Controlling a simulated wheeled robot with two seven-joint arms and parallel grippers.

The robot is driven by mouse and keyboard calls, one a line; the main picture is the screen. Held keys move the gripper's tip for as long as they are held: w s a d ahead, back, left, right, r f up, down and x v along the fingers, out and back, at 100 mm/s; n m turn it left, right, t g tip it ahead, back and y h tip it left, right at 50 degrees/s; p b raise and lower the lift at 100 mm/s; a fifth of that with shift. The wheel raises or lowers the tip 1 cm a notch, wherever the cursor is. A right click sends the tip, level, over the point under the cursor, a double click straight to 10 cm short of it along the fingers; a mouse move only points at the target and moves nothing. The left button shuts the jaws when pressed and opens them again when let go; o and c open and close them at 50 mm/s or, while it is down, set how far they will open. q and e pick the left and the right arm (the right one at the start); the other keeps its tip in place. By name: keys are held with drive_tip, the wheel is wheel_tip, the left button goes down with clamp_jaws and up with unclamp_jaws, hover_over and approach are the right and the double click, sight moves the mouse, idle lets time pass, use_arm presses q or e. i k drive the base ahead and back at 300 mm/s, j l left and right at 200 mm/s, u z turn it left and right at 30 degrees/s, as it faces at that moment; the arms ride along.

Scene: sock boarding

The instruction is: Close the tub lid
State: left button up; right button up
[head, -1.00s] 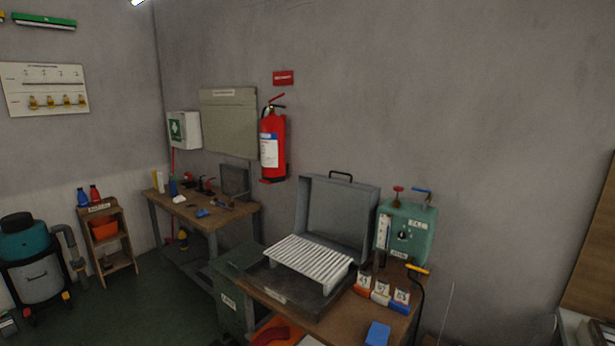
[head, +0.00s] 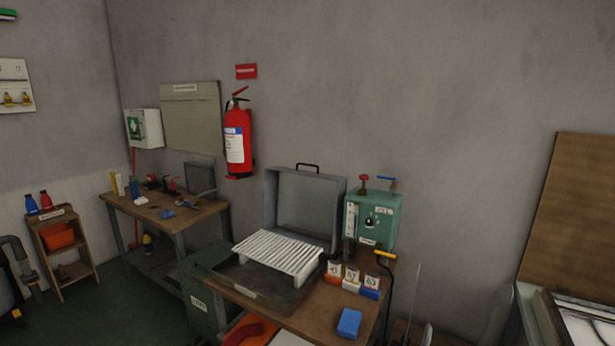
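A grey metal tub (head: 262,288) stands on a wooden bench in the lower middle of the head view. Its lid (head: 307,207) stands raised at the back, close to upright, with a dark handle (head: 307,166) on its top edge. A white slatted rack (head: 278,255) lies across the tub and hides most of its inside. Neither of my grippers is in view.
A green dispenser box (head: 372,219) stands right of the lid, with small numbered blocks (head: 352,279) in front. A blue block (head: 349,323) lies on the wooden bench (head: 312,321). At the far right is a framed white-topped unit (head: 585,320). Open floor (head: 130,310) shows at lower left.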

sight(272, 174)
drive_tip(key=i+j+z, duration=0.2)
drive_tip(key=i+j, duration=0.2)
drive_tip(key=j, duration=0.25)
drive_tip(key=i+j+z, duration=0.1)
drive_tip(key=j, duration=0.25)
drive_tip(key=i+j+z, duration=0.1)
drive_tip(key=i+j, duration=0.15)
drive_tip(key=j, duration=0.15)
drive_tip(key=i+j, duration=0.15)
drive_tip(key=j, duration=0.2)
drive_tip(key=i+j+z, duration=0.15)
drive_tip(key=j, duration=0.25)
drive_tip(key=i+j+z, duration=0.1)
drive_tip(key=j, duration=0.25)
